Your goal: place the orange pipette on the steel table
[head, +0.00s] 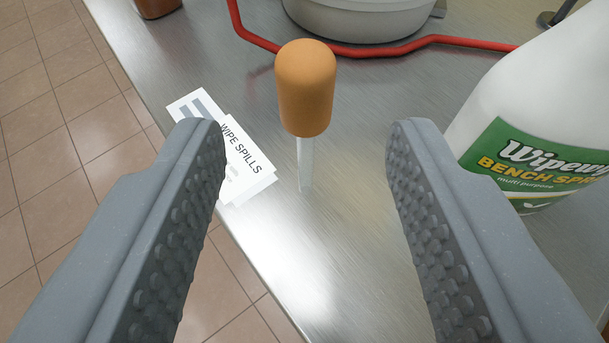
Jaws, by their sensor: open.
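The orange pipette (306,88) has an orange bulb on top and a pale, thin stem below. It appears upright over the steel table (330,250), its stem tip seeming to meet the surface; I cannot tell whether it touches. My gripper (306,130) is open, with one grey textured finger on each side of the pipette and clear gaps between. Neither finger touches the pipette. Nothing is held.
A white spray bottle (535,90) with a green label stands close to the right finger. A "WIPE SPILLS" card (245,160) lies by the table's left edge. A red tube (400,48) and a round pale vessel (360,18) are behind. Tiled floor (60,120) lies left.

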